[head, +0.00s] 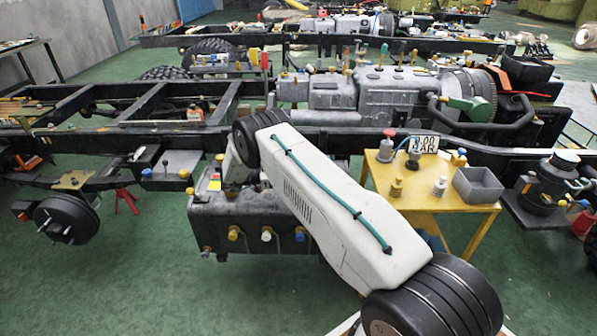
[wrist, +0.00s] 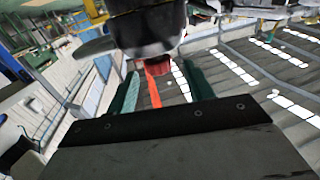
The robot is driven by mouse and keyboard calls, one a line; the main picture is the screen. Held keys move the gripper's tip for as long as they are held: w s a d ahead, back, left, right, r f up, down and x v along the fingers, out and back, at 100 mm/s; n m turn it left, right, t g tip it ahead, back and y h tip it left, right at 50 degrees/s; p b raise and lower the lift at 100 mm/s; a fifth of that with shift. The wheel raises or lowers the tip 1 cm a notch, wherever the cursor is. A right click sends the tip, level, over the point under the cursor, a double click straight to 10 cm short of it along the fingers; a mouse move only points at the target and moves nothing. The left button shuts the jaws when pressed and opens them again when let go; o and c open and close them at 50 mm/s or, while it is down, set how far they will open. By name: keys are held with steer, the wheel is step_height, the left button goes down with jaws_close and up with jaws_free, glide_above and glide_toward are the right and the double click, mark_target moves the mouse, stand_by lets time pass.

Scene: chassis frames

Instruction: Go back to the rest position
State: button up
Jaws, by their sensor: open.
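My arm shows in the head view as a long white link with a green cable, running from the lower right up to the left across a dark tank (head: 262,220) under the chassis frame (head: 330,141). My gripper is hidden behind that arm in the head view. In the wrist view, my gripper (wrist: 162,72) has its two green fingers apart. A blurred dark rounded thing (wrist: 147,28) with a red end (wrist: 158,68) shows beyond the fingertips. I cannot tell what it is or whether it touches them. I see nothing clearly held between the fingers.
A yellow table (head: 432,222) right of my arm carries a grey bin (head: 478,185), a pressure sign (head: 423,143) and small fittings. A grey engine and gearbox (head: 375,92) sit in the frame. A brake drum (head: 66,219) is at left. Green floor (head: 120,285) is clear at lower left.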

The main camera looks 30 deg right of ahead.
steer(key=v, duration=0.2)
steer(key=shift+w+a, duration=0.1)
steer(key=shift+a, duration=0.15)
